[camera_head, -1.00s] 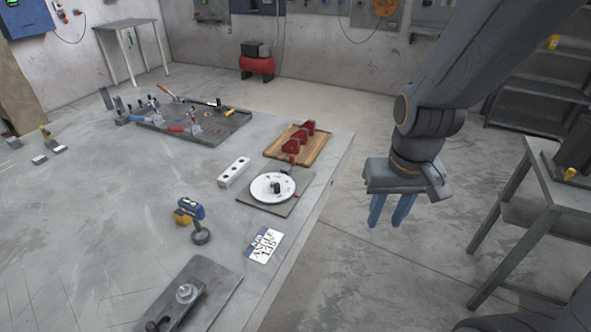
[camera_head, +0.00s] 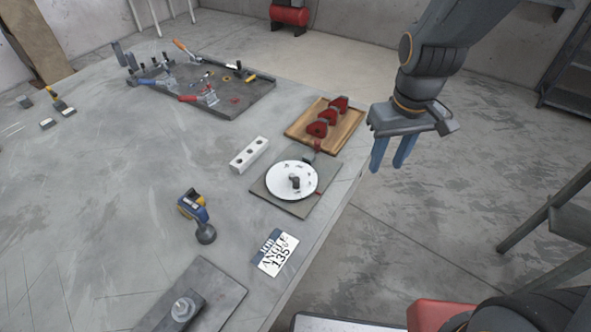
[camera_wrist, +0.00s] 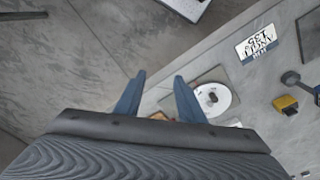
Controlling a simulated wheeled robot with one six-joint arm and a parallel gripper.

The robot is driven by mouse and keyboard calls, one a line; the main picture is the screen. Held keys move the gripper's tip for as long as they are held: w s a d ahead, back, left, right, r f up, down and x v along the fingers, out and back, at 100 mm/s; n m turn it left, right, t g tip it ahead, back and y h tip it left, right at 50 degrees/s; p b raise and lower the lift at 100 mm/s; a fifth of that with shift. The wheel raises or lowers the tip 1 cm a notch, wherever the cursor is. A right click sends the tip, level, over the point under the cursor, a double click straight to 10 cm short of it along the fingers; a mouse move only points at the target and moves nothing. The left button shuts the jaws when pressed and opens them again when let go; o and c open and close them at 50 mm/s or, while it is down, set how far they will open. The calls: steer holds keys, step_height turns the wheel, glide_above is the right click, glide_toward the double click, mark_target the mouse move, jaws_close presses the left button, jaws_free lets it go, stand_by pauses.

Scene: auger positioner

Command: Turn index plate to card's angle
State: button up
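The index plate (camera_head: 283,174) is a white round disc with a dark central knob (camera_head: 294,181), mounted on a grey square base (camera_head: 291,208) near the table's right edge. A small red mark shows at the base's right side. The card (camera_head: 277,253) lies flat in front of it and reads "ANGLE 135". My gripper (camera_head: 390,168) hangs past the table edge, right of the plate and apart from it, with its blue fingers spread and empty. In the wrist view the plate (camera_wrist: 226,99) shows right of my gripper (camera_wrist: 160,78), and the card (camera_wrist: 258,44) is farther up and right.
A wooden tray (camera_head: 345,133) with red pieces stands behind the plate. A white block with holes (camera_head: 249,155) is at its left. A yellow-blue tool (camera_head: 194,208) and a grey fixture (camera_head: 222,292) are nearer. A dark tray (camera_head: 232,108) of clamps is farther back.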

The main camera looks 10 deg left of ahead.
steer(key=w+a+f+n, duration=0.2)
steer(key=w+a+n, duration=0.15)
steer(key=a, duration=0.65)
steer(key=n+g+p, duration=0.1)
steer(key=n, duration=0.4)
glide_above(297, 179)
step_height(297, 179, down, 3)
steer(key=shift+f, duration=0.1)
steer(key=shift+a+f, duration=0.15)
steer(key=shift+f, duration=0.1)
steer(key=shift+f+p, duration=1.15)
steer(key=shift+f, duration=2.5)
jaws_close()
